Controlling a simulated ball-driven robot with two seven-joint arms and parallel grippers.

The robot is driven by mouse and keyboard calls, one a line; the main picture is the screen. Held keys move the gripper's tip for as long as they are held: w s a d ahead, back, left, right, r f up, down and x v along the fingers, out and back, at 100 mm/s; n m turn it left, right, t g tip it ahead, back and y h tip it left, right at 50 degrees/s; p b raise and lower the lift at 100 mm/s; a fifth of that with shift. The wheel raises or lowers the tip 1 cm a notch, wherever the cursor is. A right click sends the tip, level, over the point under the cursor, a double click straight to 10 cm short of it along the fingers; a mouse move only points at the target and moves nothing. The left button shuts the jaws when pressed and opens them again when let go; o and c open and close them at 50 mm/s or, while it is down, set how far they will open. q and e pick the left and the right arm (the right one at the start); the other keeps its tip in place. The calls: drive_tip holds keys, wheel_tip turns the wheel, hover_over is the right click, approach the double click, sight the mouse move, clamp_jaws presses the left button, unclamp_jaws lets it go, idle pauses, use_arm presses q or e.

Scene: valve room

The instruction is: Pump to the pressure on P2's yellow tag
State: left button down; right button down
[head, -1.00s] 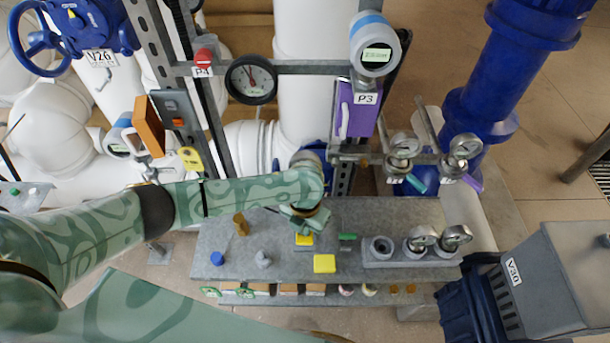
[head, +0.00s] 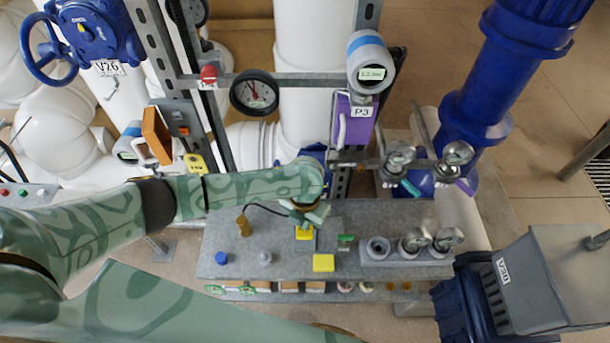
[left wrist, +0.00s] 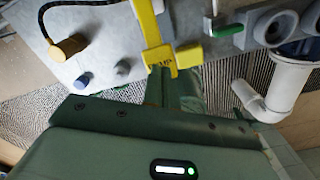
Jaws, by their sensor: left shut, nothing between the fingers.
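A yellow pump piece (head: 305,233) stands on the grey bench (head: 215,240). In the left wrist view it is a yellow bar (left wrist: 149,25) with dark lettering at its near end. My left gripper (head: 308,217) is shut and empty, right at this yellow piece; I cannot tell if it touches. Its green fingers show in the left wrist view (left wrist: 172,88), just below the lettering. A yellow tag (head: 196,163) hangs by the orange box (head: 156,135); its writing is too small to read. A round dial gauge (head: 254,92) is on the rail. My right gripper is not in view.
The purple P3 box (head: 355,118) sits under a digital gauge (head: 371,66). A black hose (left wrist: 45,15) runs from the brown knob.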

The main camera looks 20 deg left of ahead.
use_arm(q)
drive_tip(key=shift+f+b, duration=2.05)
drive_tip(key=shift+f, duration=0.55)
wheel_tip(320, 180, up, 5)
drive_tip(key=p, duration=0.5)
drive_tip(key=shift+r, duration=0.15)
